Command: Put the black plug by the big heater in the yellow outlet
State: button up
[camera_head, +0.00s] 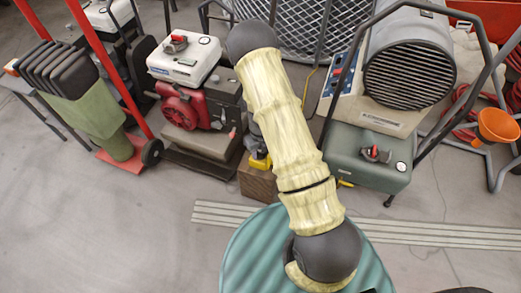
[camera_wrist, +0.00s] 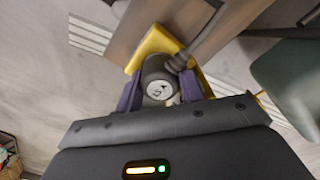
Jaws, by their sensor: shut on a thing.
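A black plug (camera_wrist: 157,80) with a round white mark on its back end sits between the purple fingers of my gripper (camera_wrist: 160,92) in the wrist view. My gripper is shut on it. A grey cable bends away from the plug to the upper right. The yellow outlet (camera_wrist: 153,43) is directly behind the plug, on a brown wooden block (camera_wrist: 128,22). I cannot tell whether the plug touches the outlet or is seated in it. In the head view the yellow outlet (camera_head: 260,163) shows low beside my arm, which hides most of the gripper. The big heater (camera_head: 408,72) stands at right.
A green box (camera_head: 368,160) with a red knob stands right of the wooden block (camera_head: 257,184). A red engine machine (camera_head: 190,108) stands left. A hand truck (camera_head: 112,70) and an orange funnel (camera_head: 497,126) are farther out. The front left floor is clear.

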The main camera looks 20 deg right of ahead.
jog(key=o, duration=1.1)
jog(key=shift+d, duration=0.1)
jog(key=r+p, duration=0.4)
jog(key=r, duration=0.4)
jog(key=r+p, duration=0.4)
jog(key=r, duration=0.5)
jog(key=shift+a+r, duration=0.2)
jog(key=shift+r, duration=0.05)
